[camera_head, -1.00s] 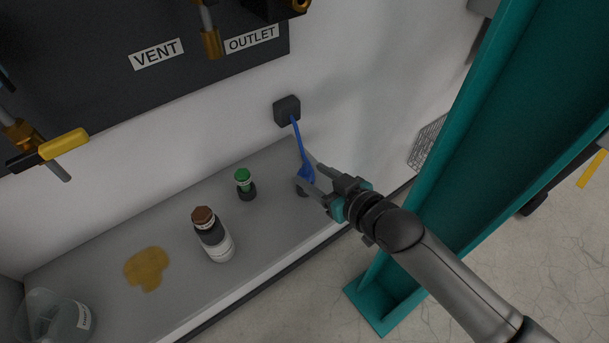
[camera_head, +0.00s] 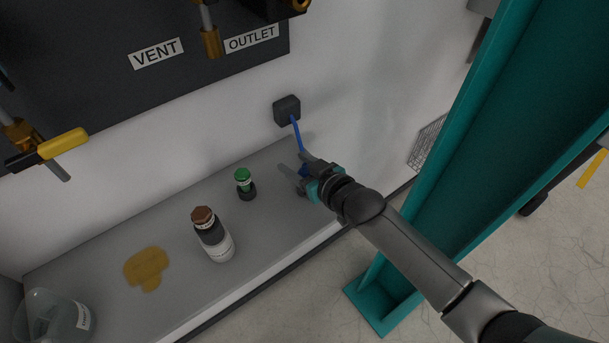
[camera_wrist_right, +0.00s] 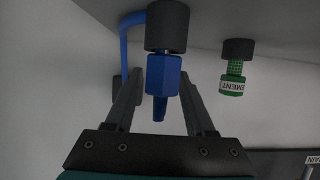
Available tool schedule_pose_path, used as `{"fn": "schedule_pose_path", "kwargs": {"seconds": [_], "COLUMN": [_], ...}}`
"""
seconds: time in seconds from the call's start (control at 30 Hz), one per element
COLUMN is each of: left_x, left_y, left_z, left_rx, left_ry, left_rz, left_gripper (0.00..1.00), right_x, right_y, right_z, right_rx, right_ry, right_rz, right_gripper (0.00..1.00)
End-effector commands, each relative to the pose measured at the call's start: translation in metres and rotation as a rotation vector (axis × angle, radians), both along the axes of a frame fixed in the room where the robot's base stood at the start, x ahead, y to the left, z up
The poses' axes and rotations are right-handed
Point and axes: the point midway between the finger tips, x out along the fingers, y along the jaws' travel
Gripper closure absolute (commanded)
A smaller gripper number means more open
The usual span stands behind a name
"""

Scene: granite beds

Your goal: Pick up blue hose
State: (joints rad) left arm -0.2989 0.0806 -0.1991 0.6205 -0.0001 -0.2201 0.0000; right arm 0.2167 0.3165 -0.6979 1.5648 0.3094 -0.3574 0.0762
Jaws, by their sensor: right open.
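The blue hose (camera_head: 297,133) comes out of a dark wall block and runs down toward the grey bench. Its lower end is mostly hidden by my right gripper (camera_head: 294,164) in the head view. In the right wrist view the hose's blue hexagonal end fitting (camera_wrist_right: 161,76) sits next to a dark cylinder, between the two spread fingers of my right gripper (camera_wrist_right: 162,88). There is visible space on both sides of the fitting. My left gripper is not in view.
A brown-capped bottle (camera_head: 213,236), a yellow-brown stain (camera_head: 147,268) and a clear beaker (camera_head: 48,318) are farther left. A teal post (camera_head: 500,130) rises at right.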

Motion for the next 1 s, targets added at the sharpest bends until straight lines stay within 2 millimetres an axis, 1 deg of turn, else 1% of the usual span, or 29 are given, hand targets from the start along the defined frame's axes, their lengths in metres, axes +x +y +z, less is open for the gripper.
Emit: {"fn": "schedule_pose_path", "kwargs": {"seconds": [0.1,0.13,0.6,1.0], "left_x": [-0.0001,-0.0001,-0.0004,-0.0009], "left_y": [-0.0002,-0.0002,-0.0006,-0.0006], "left_z": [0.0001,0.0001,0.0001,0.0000], "left_rx": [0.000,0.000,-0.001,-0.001], "left_ry": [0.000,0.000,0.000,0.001], "left_rz": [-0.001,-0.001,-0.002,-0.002], "left_gripper": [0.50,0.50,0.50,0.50], "right_x": [-0.0002,-0.0002,-0.0004,-0.0003], "right_y": [0.0001,0.0001,-0.0002,-0.0002], "right_z": [0.0001,0.0002,0.0000,0.0004], "right_rx": [0.000,0.000,0.000,0.000], "right_ry": [0.000,0.000,0.000,0.000], "right_rz": [0.000,0.000,0.000,0.000], "right_gripper": [0.45,0.48,1.00,1.00]}}
